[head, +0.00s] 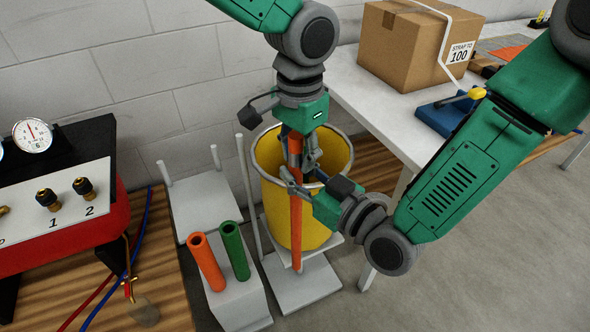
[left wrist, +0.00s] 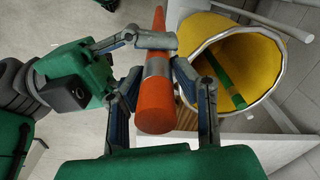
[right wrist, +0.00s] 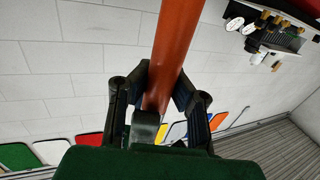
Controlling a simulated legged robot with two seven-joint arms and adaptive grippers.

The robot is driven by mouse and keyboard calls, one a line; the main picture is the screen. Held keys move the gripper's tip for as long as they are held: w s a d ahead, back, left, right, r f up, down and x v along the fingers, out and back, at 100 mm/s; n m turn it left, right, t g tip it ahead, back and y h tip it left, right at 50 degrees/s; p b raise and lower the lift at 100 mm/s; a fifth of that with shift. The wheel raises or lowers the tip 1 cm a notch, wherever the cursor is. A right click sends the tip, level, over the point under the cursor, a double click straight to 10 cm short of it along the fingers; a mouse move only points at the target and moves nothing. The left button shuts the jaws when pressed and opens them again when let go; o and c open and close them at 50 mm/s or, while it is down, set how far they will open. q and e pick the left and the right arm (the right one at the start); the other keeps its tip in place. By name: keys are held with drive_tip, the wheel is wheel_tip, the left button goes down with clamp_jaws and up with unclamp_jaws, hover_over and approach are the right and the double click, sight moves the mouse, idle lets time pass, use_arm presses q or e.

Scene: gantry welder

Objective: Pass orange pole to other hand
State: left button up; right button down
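The orange pole (head: 296,225) stands roughly upright in front of the yellow bin (head: 318,225). My left gripper (head: 302,152) comes from above, with its fingers on both sides of the pole, seemingly shut on it. In the left wrist view the pole (left wrist: 165,108) runs between these fingers. My right gripper (head: 301,187) reaches in from the right just below, and its fingers close around the pole too. The right wrist view shows the pole (right wrist: 176,40) between both right fingers, apparently touching. The far finger's contact is partly hidden.
A grey holder (head: 240,300) with a short orange tube (head: 206,262) and a green tube (head: 235,250) stands at lower left. A white table (head: 385,115) with a cardboard box (head: 410,45) is at right. A red gauge unit (head: 70,235) is at far left.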

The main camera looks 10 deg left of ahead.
use_arm(q)
drive_tip(key=shift+o, duration=1.2)
